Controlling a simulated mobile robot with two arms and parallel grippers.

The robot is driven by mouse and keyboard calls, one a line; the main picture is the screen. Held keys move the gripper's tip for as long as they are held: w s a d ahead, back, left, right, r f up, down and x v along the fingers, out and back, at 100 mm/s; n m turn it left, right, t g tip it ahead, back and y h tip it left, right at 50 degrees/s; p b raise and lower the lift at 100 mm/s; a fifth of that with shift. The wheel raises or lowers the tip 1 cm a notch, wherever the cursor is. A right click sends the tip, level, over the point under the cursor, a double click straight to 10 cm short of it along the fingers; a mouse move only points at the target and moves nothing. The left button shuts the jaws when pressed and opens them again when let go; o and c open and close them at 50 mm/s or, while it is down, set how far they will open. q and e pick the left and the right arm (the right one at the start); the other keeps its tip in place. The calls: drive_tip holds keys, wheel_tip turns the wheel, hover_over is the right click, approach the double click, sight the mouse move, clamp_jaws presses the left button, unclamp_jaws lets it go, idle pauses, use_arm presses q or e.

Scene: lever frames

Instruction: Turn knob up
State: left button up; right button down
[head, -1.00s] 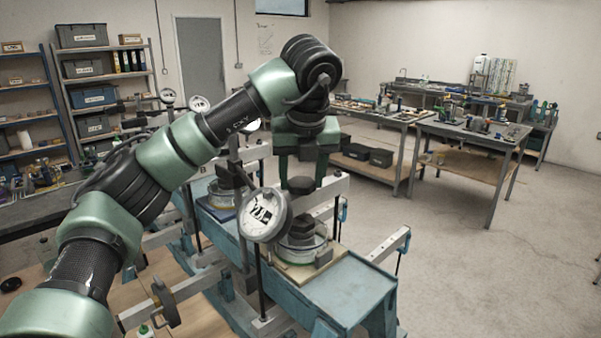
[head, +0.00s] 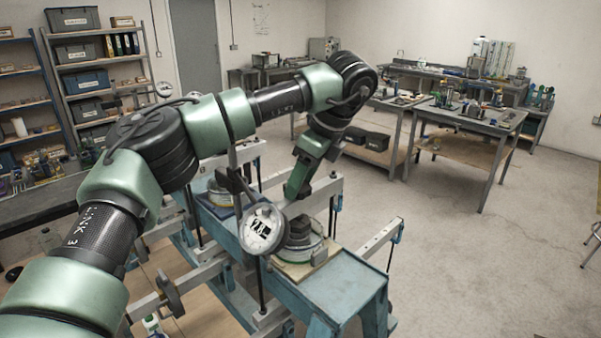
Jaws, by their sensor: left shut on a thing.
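My left gripper (head: 294,190) reaches down to the near lever frame, behind and above its round white dial gauge (head: 262,229). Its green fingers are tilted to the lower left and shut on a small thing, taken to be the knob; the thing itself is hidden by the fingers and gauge. The metal lever beam (head: 326,191) runs beside the fingers. A dark stacked block on a round cell (head: 299,238) stands just below the gripper, apart from it. My right gripper is not in view.
The blue frame bench (head: 345,288) extends to the lower right. A second cell (head: 221,192) and further beams stand to the left, under my arm. A workbench (head: 460,125) with tools is at the back right. The floor between is clear.

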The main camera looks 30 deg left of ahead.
use_arm(q)
drive_tip(key=n+g+p, duration=0.1)
drive_tip(key=n, duration=0.2)
drive_tip(key=shift+w+r, duration=0.1)
drive_tip(key=shift+n+g+p, duration=0.5)
drive_tip(key=shift+n+p, duration=0.1)
drive_tip(key=shift+n, duration=0.4)
drive_tip(key=shift+h, duration=0.3)
drive_tip(key=o, duration=1.4)
drive_tip(key=shift+w, duration=0.1)
drive_tip(key=shift+c, duration=0.2)
drive_tip(key=v, duration=0.7)
drive_tip(key=shift+r, duration=0.2)
